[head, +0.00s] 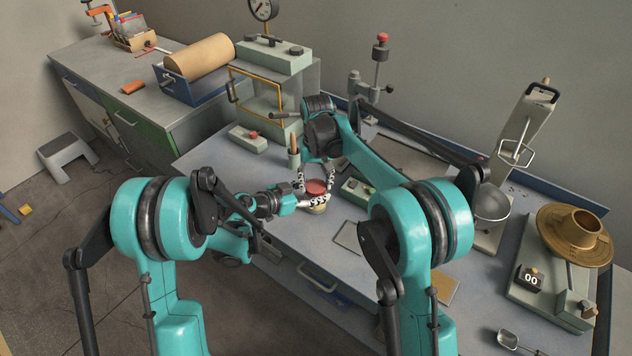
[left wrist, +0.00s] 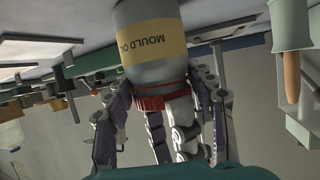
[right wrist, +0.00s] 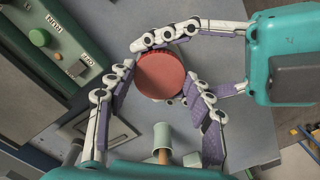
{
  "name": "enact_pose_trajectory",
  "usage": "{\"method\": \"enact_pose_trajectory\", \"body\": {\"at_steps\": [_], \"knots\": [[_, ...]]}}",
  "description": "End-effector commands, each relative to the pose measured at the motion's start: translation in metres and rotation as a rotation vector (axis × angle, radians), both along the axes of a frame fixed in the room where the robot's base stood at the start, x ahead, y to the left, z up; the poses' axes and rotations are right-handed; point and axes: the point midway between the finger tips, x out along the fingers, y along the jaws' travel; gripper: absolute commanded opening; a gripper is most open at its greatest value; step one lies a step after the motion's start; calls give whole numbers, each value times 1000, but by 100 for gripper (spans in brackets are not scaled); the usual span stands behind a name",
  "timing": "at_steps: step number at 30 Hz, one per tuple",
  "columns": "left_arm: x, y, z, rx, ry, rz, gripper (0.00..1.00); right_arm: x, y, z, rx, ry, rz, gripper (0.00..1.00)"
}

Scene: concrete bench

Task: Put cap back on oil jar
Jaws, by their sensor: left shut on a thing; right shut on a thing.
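The oil jar (head: 318,209) stands upright on the bench; its yellow "MOULD OIL" label (left wrist: 156,42) shows in the left wrist view, where the picture is upside down. The red cap (head: 317,187) is at the jar's mouth, level over it, and it fills the middle of the right wrist view (right wrist: 160,76). I cannot tell whether it is fully seated. My left gripper (head: 311,200) comes from the left and is shut on the jar. My right gripper (right wrist: 160,73) comes from above and is shut on the cap, its fingers on both sides. The jar is hidden below the cap there.
A grey-green box with a green button (right wrist: 58,55) sits close beside the jar. A small cup with a wooden handle (head: 293,151) stands behind. A flat square plate (head: 349,236) lies at the front right. A press with a gauge (head: 270,85) stands at the back.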

Motion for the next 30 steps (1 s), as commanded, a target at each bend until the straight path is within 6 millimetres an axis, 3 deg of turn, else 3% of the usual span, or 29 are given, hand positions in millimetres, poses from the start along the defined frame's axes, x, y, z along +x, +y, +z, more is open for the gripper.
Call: {"method": "enact_pose_trajectory", "body": {"at_steps": [5, 6, 8, 17, 25, 30], "knots": [[0, 0, -1, 3, 1, -2, 0, 0, 0, 0, 0, 0, 2, 41], [0, 0, -1, 3, 1, -2, 0, 0, 0, 0, 0, 0, 2, 62], [0, 0, -1, 3, 1, -2, 0, 0, 0, 0, 0, 0, 2, 73], [-1, 0, -1, 3, 1, -2, 0, 0, 0, 2, 0, -1, 3, 73], [-1, 0, -1, 3, 1, -2, 0, 0, 0, 35, 0, 0, 4, 73], [-1, 0, -1, 3, 1, -2, 0, 0, 0, 45, 0, 0, 4, 73]]}}
